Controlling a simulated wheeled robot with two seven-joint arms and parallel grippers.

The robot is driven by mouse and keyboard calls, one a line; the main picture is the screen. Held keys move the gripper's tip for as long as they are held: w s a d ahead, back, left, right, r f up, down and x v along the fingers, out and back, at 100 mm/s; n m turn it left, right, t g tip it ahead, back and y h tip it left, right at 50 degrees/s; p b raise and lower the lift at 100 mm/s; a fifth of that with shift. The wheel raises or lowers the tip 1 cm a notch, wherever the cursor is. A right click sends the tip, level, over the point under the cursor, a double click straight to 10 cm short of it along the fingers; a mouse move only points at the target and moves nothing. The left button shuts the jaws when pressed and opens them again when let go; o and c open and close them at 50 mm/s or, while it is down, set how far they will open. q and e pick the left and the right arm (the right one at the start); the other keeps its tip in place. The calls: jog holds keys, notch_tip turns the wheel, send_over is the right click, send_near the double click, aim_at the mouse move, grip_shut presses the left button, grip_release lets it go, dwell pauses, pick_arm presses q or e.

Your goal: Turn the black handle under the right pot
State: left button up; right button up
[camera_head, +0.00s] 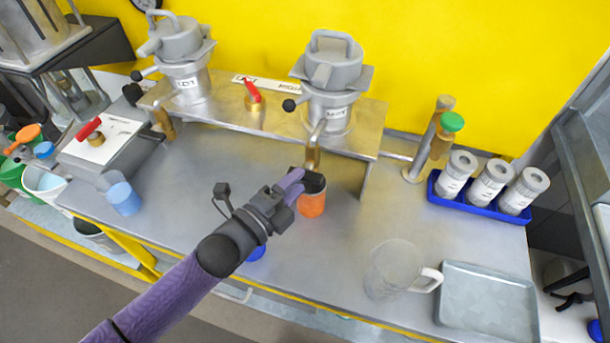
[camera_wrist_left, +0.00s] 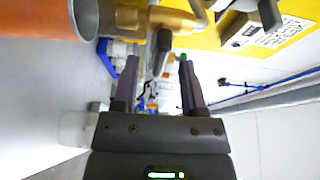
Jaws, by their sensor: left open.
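The right pot (camera_head: 332,100) is a grey metal vessel on the steel shelf, with a brass tap (camera_head: 312,155) below it. My left gripper (camera_head: 296,187), with purple fingers, is in front of this tap, above the bench. In the left wrist view, the black handle (camera_wrist_left: 164,42) hangs from the brass tap (camera_wrist_left: 172,18) and shows between the open fingers (camera_wrist_left: 158,80). I cannot tell whether either finger touches it. In the head view the gripper partly hides this area. An orange cup (camera_head: 311,206) stands just below the tap. My right gripper is not in view.
The left pot (camera_head: 186,75) stands on the same shelf. A clear mug (camera_head: 392,270), a metal tray (camera_head: 487,300) and a blue rack (camera_head: 476,208) with white canisters are on the right. A blue cup (camera_head: 123,198) is at the left. The bench between is mostly clear.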

pick_arm(q)
jog(key=shift+x, duration=1.5)
grip_shut()
